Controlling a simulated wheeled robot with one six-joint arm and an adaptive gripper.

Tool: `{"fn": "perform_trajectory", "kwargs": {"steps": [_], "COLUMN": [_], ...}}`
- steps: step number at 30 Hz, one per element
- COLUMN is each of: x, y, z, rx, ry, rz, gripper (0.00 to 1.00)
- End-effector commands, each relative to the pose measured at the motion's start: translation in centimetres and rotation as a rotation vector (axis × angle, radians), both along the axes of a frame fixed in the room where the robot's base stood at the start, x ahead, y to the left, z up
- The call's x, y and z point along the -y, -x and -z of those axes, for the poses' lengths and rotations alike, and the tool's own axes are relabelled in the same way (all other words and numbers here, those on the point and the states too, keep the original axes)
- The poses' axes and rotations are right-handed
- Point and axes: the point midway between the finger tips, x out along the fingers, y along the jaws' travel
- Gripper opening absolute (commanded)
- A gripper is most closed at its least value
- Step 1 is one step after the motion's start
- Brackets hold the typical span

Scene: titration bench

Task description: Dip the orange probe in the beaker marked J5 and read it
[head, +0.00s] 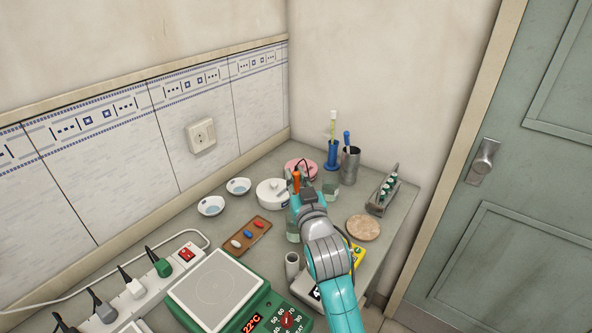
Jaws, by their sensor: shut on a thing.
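A glass beaker (292,232) with clear greenish liquid stands just below, partly hidden by my arm. I cannot tell whether the probe's tip is inside it. Another glass vessel (331,189) stands farther back, to the right. No J5 mark is readable.
A green hotplate (217,290) is in front.

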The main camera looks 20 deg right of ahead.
Motion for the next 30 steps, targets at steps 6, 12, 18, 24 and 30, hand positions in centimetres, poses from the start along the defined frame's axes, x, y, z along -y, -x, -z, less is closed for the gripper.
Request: {"fn": "perform_trajectory", "kwargs": {"steps": [6,12,18,24,30], "x": [0.0,0.0,0.0,0.0,0.0], "y": [0.0,0.0,0.0,0.0,0.0], "z": [1.7,3.2,4.1,4.4,4.4], "rx": [0.0,0.0,0.001,0.001,0.001], "ry": [0.001,0.001,0.0,0.0,0.0], "rz": [0.0,0.0,0.0,0.0,0.0], "gripper": [0.0,0.0,0.0,0.0,0.0]}}
